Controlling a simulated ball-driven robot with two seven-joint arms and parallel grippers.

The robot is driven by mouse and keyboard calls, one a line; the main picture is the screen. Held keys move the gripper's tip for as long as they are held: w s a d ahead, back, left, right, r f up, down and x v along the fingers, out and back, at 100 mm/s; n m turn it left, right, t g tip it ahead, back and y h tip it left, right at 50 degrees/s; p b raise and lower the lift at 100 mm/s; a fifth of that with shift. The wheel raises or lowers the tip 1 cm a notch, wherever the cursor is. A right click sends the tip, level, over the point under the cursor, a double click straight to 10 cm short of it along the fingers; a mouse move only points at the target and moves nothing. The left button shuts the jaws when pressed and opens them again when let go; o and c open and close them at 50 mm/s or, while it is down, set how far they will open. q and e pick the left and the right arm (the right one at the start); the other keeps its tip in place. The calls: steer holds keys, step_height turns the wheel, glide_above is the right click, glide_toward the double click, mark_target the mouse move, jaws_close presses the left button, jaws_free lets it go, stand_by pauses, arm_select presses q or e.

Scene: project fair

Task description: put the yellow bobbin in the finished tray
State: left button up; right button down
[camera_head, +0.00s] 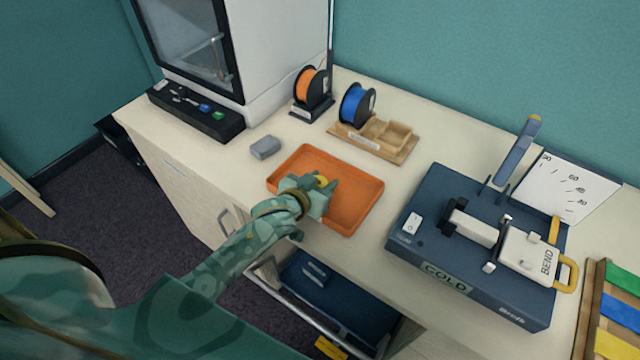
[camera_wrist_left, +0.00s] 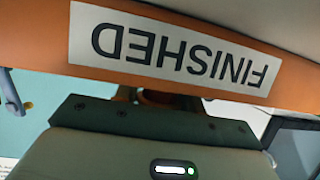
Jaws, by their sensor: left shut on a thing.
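The finished tray (camera_head: 360,212) is a shallow orange tray on the pale bench top. Its wall fills the top of the left wrist view, with a white FINISHED label (camera_wrist_left: 175,48) upside down. My left gripper (camera_head: 325,187) is over the front left part of the tray. It is shut on the yellow bobbin (camera_head: 322,180), of which only a small yellow part shows between the fingers. I cannot tell whether the bobbin touches the tray floor. In the left wrist view the bobbin is not clearly seen. My right gripper is not in view.
A grey block (camera_head: 265,147) lies left of the tray. Orange (camera_head: 309,86) and blue (camera_head: 356,105) spools and a wooden holder (camera_head: 375,138) stand behind. A dark blue bending machine (camera_head: 440,215) is at right. An open drawer (camera_head: 320,295) sticks out below the bench edge.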

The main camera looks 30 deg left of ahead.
arm_select(q)
steer(key=shift+r, duration=0.2)
steer(key=shift+f, duration=0.25)
steer(key=shift+s+d+f, duration=0.1)
steer(key=shift+s+f, duration=0.25)
steer(key=shift+f, duration=0.15)
steer(key=o, duration=0.9)
steer(key=shift+s+d+f, duration=0.1)
steer(key=shift+f, duration=0.05)
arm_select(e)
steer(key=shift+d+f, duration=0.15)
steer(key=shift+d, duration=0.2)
arm_select(q)
steer(key=shift+o, duration=0.2)
steer(key=shift+r, duration=0.4)
steer(key=p+v, duration=0.1)
steer(key=v, duration=0.4)
steer(key=r+p+v, duration=0.1)
steer(key=p+v, duration=0.1)
steer(key=v, duration=0.4)
steer(key=shift+w, duration=0.2)
steer(key=shift+s+r, duration=0.1)
steer(key=shift+s, duration=0.2)
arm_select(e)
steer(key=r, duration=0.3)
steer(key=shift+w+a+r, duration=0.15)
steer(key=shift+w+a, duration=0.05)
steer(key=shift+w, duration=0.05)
